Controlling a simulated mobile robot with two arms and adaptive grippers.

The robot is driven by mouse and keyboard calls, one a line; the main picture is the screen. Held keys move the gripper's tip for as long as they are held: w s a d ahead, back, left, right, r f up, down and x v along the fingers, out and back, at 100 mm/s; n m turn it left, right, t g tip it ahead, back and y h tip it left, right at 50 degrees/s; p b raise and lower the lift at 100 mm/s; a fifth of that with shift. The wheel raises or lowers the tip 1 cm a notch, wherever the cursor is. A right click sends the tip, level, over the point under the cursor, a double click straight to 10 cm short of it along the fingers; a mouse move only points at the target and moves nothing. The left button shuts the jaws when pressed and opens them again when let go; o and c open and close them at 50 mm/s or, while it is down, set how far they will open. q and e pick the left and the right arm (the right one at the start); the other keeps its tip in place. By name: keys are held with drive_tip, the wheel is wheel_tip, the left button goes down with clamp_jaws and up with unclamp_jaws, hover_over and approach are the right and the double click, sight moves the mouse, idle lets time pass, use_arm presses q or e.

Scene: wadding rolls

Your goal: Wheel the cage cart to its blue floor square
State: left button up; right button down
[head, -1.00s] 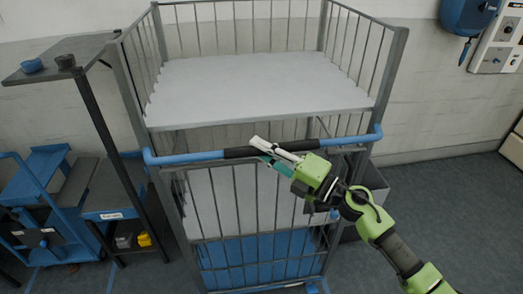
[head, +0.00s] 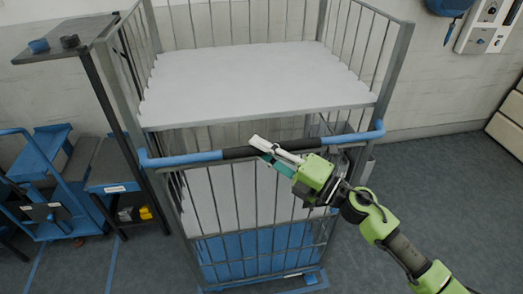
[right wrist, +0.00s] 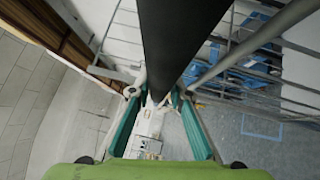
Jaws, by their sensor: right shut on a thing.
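The cage cart (head: 262,88) stands upright in the middle of the head view, with grey bars, pale shelves and a blue panel (head: 258,250) low down. Its blue handle bar (head: 190,159) runs across the near side and has a black grip (head: 240,153). My right gripper (head: 276,150) is shut on the black grip, right of its left end. In the right wrist view the black grip (right wrist: 180,40) passes between the teal-padded fingers (right wrist: 160,125). A blue outline (right wrist: 262,126) shows on the floor there; whether it is the cart's square I cannot tell. My left gripper is out of view.
A dark side table (head: 75,40) with two small cups stands close to the cart's left. A blue trolley (head: 50,190) is at far left. A wall panel (head: 490,25) hangs at upper right. Grey floor (head: 450,190) to the right is open.

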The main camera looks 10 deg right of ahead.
drive_tip(key=shift+w, duration=0.15)
drive_tip(key=c, duration=1.8)
unclamp_jaws()
drive_tip(key=shift+c, duration=0.2)
drive_tip(key=shift+s, duration=0.35)
drive_tip(key=shift+d, duration=0.1)
drive_tip(key=shift+s+d+f, duration=0.15)
drive_tip(key=shift+d, duration=0.05)
drive_tip(key=v, duration=1.1)
drive_tip(key=shift+s, duration=0.2)
drive_tip(key=shift+d, duration=0.15)
